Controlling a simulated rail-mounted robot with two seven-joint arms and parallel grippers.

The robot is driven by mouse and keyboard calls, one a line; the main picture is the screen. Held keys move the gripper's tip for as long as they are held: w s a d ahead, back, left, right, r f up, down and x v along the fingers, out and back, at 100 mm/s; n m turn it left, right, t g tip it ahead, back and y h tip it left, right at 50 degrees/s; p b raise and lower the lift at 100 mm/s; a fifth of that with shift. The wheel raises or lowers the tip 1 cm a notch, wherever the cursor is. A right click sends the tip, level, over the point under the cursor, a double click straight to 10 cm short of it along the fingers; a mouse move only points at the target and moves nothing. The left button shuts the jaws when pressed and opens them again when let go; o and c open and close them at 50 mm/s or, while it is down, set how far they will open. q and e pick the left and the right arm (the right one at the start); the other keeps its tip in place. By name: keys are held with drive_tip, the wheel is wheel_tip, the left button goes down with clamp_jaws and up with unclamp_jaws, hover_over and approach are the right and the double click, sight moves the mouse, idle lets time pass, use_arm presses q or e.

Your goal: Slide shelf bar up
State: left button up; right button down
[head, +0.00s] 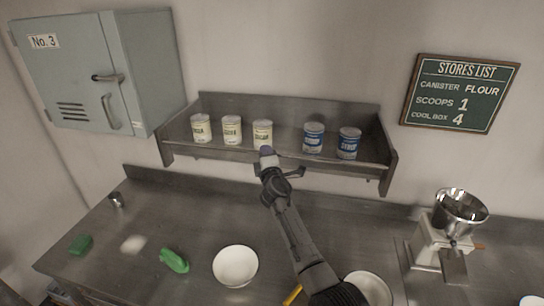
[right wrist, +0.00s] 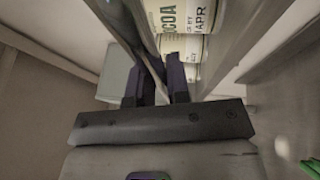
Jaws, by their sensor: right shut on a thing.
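The shelf bar (head: 340,163) is a thin grey metal strip along the front of the wall shelf (head: 240,102). My right gripper (head: 267,155) is at the front of the shelf, left of its middle, and is shut on the bar. In the right wrist view, the dark fingers (right wrist: 160,82) stand on either side of the bar (right wrist: 148,42). A cocoa can (right wrist: 180,16) is close behind the bar there. The fingers and arm hide part of the bar in the head view. My left gripper is not in view.
A grey cabinet (head: 150,70) hangs at the left. Below, the steel counter (head: 100,230) holds a white bowl (head: 235,265), a green cloth-like item (head: 174,261) and a grinder (head: 440,240).

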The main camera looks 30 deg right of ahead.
drive_tip(key=c, duration=1.1)
unclamp_jaws()
drive_tip(key=p+v, duration=0.2)
drive_tip(key=v, duration=1.2)
drive_tip(key=shift+d, duration=0.1)
